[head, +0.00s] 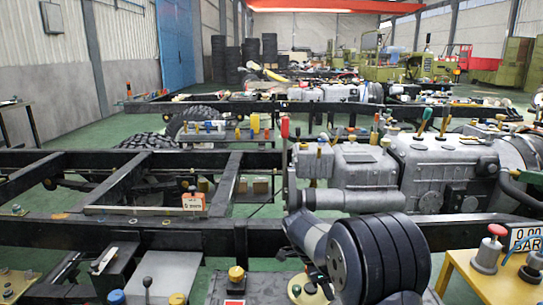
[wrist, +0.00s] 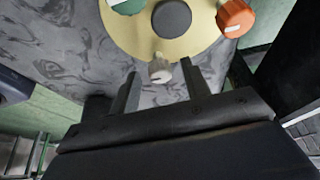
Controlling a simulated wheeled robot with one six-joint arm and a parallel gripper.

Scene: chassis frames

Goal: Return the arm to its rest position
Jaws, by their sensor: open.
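My arm (head: 375,255) stands folded at the lower right of the middle in the head view, its dark ribbed joint towards the camera. My gripper (wrist: 158,78) shows in the wrist view with its two dark fingers apart and nothing held between them. A small grey-white knob (wrist: 160,68) appears between the fingertips; I cannot tell whether they touch it. It sits at the edge of a round yellow plate (wrist: 135,40). The gripper cannot be made out in the head view, where the arm hides part of the panel behind it.
A black knob (wrist: 171,18), a green knob (wrist: 127,6) and an orange knob (wrist: 235,17) sit around the yellow plate on a grey mottled panel (wrist: 65,40). In the head view, a black chassis frame (head: 185,235) and grey gearbox (head: 435,170) stand beyond my arm. A yellow stand (head: 470,275) is at right.

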